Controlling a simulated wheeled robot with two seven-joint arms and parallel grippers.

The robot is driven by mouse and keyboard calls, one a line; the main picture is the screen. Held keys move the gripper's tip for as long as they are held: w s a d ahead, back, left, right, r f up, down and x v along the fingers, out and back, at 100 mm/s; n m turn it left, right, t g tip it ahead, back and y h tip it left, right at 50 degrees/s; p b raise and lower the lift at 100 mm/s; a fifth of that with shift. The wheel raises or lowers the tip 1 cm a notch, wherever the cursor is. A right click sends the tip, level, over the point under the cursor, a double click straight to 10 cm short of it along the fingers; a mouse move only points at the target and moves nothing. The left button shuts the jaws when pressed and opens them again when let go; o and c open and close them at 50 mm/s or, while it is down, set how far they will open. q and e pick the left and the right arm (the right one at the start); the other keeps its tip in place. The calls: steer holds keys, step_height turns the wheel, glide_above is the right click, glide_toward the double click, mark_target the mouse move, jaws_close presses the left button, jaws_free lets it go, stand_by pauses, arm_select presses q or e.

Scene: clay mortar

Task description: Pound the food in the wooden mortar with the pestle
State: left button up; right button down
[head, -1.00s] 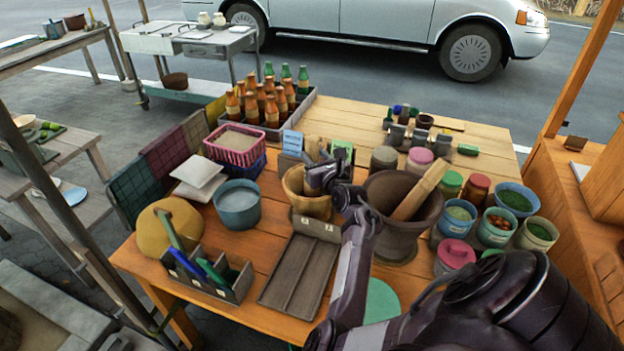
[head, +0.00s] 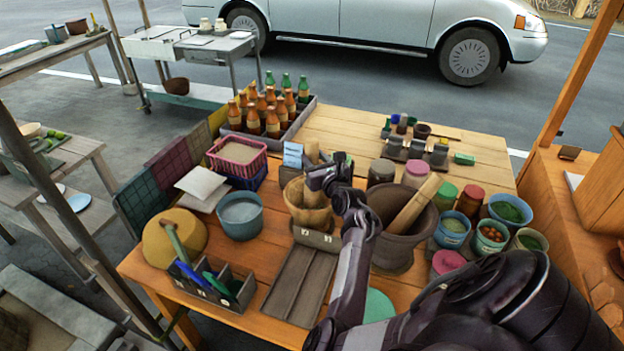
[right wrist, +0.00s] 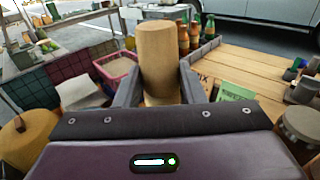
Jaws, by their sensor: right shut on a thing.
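The light wooden mortar (head: 308,216) stands on the table near the middle of the head view. My right gripper (head: 322,178) is over its mouth, shut on a wooden pestle. The pestle (right wrist: 158,62) stands upright between the fingers in the right wrist view. In the head view the gripper covers most of the pestle, and its lower end is hidden in or over the mortar. The food inside cannot be seen. My left gripper is not in view.
A large dark clay mortar (head: 398,247) with a thick pestle (head: 414,203) stands close to the right of my forearm. A grooved tray (head: 300,285) lies in front. A blue bowl (head: 240,216) and a bottle crate (head: 300,118) stand left and behind.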

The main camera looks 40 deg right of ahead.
steer(key=shift+f, duration=0.1)
step_height(320, 180, down, 5)
steer(key=b, duration=0.3)
steer(key=shift+f, duration=0.25)
stand_by(0.4)
